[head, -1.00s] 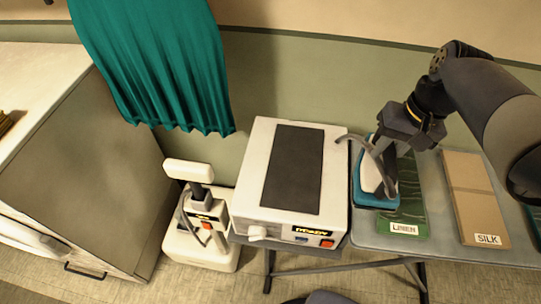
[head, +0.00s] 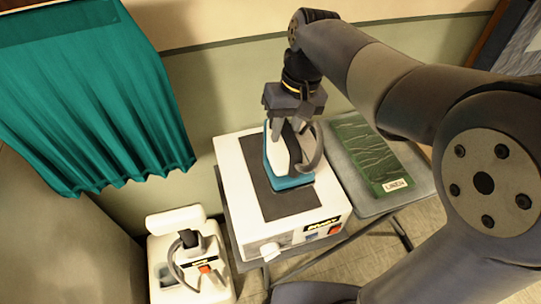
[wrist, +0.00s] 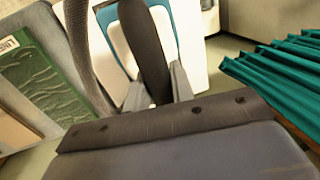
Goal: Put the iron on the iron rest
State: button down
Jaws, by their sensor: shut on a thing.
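The iron (head: 276,150) has a white body, a blue lower part and a grey curved handle or cord. My gripper (head: 290,128) is shut on it from above, and its fingers grip the dark handle in the wrist view (wrist: 158,92). The iron is over the dark pad (head: 283,205) on top of a white box (head: 232,165) with a knob and red switch, which looks like the iron rest. The iron looks roughly level. I cannot tell whether its underside touches the pad. Part of the pad is hidden behind the iron.
A white appliance (head: 160,255) stands on the floor at lower left. A teal curtain (head: 90,110) hangs at left. My arm covers much of the right side.

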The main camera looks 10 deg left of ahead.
aim_at(285, 153)
jog(key=shift+f, duration=4.6)
jog(key=shift+f, duration=0.15)
jog(key=c, duration=1.2)
grip_release()
notch_tip(285, 153, up, 12)
jog(key=w+d, duration=0.1)
jog(key=d, duration=0.1)
jog(key=shift+d, duration=0.1)
